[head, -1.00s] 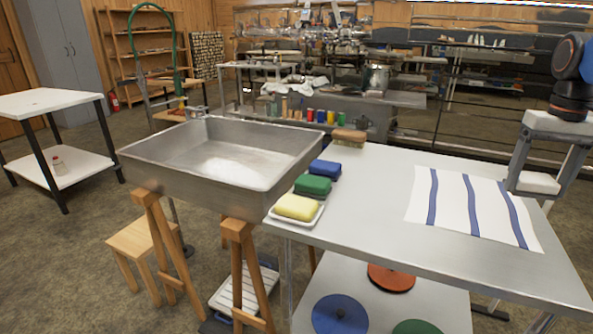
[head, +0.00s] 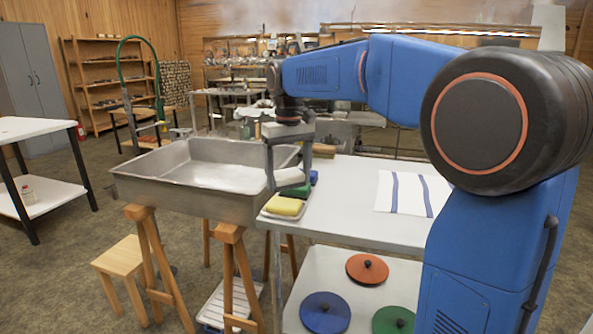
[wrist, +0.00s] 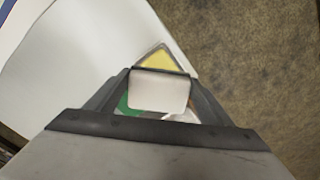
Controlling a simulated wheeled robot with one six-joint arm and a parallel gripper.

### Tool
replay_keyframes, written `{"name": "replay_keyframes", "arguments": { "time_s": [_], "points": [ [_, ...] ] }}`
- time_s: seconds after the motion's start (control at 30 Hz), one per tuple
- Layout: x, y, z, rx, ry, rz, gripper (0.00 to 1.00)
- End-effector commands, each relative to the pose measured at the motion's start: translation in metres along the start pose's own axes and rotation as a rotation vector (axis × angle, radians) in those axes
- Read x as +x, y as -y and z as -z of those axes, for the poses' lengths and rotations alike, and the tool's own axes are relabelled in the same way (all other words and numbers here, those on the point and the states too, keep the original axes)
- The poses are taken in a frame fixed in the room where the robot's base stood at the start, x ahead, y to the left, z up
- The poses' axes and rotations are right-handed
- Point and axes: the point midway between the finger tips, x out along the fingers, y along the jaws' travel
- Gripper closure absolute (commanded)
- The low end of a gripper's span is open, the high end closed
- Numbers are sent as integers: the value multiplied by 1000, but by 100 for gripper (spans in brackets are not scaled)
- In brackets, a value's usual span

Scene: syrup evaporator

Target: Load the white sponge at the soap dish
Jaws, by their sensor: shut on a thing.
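The white sponge (head: 290,177) is held between the fingers of my gripper (head: 288,180), in the air at the near left corner of the table. In the wrist view the white sponge (wrist: 160,92) fills the gap between the fingers. Below it, a white soap dish (head: 272,215) lies on the table corner with a yellow sponge (head: 284,205) on it. The yellow sponge (wrist: 158,62) shows just past the white one in the wrist view. A green sponge (head: 298,190) is behind the dish, partly hidden by the held sponge and gripper.
A large metal pan (head: 185,195) on wooden legs stands close to the left of the dish. A white striped cloth (head: 405,193) lies on the grey table (head: 350,215). Several coloured discs lie on the shelf below. The tabletop between dish and cloth is clear.

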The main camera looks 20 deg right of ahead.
Motion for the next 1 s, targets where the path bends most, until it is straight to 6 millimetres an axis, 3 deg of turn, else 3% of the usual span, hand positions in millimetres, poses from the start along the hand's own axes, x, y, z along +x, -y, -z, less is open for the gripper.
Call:
{"name": "replay_keyframes", "arguments": {
  "time_s": [0.43,1.0],
  "points": [
    [38,0,0,0,1,0,44],
    [44,0,0,0,0,0,44]
  ]
}}
